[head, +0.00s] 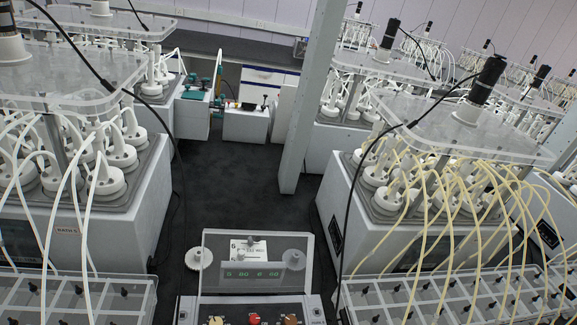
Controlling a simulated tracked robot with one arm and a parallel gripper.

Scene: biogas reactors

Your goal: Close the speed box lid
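The speed box (255,311) stands at the bottom centre of the head view, cut off by the lower edge. Its dark front panel carries yellow, red and brown knobs. Its clear lid (222,272) stands raised at the back of the panel, so the knobs are uncovered. Through the lid I see a white label and a row of green digits. A white round disc (198,258) shows at the lid's left edge, and another shows through its right part. My gripper is not in view.
Reactor units with white tubes (110,215) stand left, and units with yellow tubes (375,235) stand right. Clear-topped racks (70,285) flank the speed box. A grey post (312,100) rises in the middle. Dark floor (240,190) is open behind the box. Black cables hang on both sides.

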